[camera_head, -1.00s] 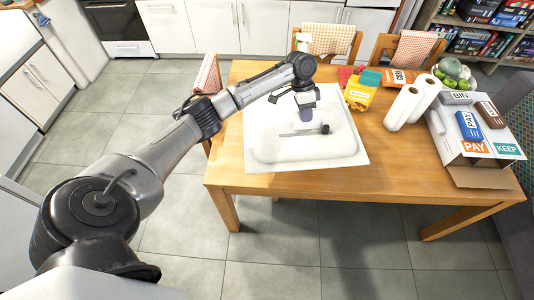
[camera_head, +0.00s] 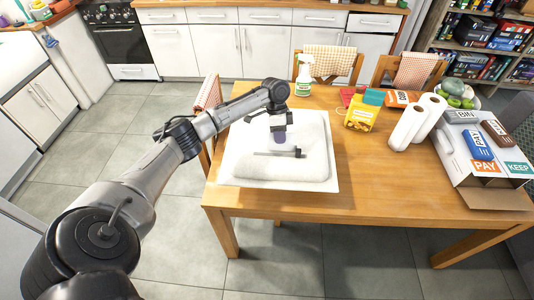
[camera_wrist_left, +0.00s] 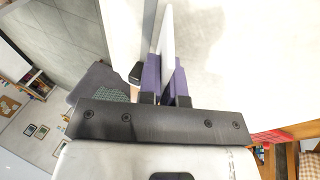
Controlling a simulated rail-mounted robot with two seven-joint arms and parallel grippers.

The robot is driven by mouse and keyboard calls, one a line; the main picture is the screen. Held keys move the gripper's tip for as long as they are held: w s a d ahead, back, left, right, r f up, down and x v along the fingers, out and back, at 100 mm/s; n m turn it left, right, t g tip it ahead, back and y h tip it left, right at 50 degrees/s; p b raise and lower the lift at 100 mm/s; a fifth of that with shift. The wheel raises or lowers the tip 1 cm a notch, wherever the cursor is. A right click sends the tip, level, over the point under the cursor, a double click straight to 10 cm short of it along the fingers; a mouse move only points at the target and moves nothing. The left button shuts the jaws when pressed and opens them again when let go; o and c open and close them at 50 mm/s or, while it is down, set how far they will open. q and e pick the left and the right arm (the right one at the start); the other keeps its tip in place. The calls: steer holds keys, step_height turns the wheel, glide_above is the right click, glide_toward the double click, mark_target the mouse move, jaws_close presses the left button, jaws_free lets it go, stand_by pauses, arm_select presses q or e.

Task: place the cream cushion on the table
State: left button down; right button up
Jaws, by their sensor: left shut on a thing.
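The cream cushion (camera_head: 310,170) is a broad, pale, flat square with a raised rounded middle, over the left part of the wooden table (camera_head: 380,185). A thin grey bar with a dark end crosses its middle. My left gripper (camera_head: 279,146) is above that middle, pointing down, its purple fingers at the bar. In the left wrist view the fingers (camera_wrist_left: 166,75) are shut on a thin pale upright piece, with the white surface beyond. I cannot tell whether the cushion's underside touches the table. My right gripper is not in view.
On the table are a spray bottle (camera_head: 303,75), a yellow box (camera_head: 363,112), paper rolls (camera_head: 408,127) and an open carton (camera_head: 498,200) with blocks. Chairs stand behind and at the left. Bare tabletop shows between the cushion and the carton.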

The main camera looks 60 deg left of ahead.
mark_target(267, 150)
arm_select(q)
steer(key=s+f, duration=0.1)
steer(key=s, duration=0.2)
steer(key=s+f, duration=0.1)
steer(key=shift+s+a+f, duration=0.3)
steer(key=shift+s+f, duration=0.05)
steer(key=shift+f, duration=2.15)
steer(key=c, duration=1.3)
jaws_free()
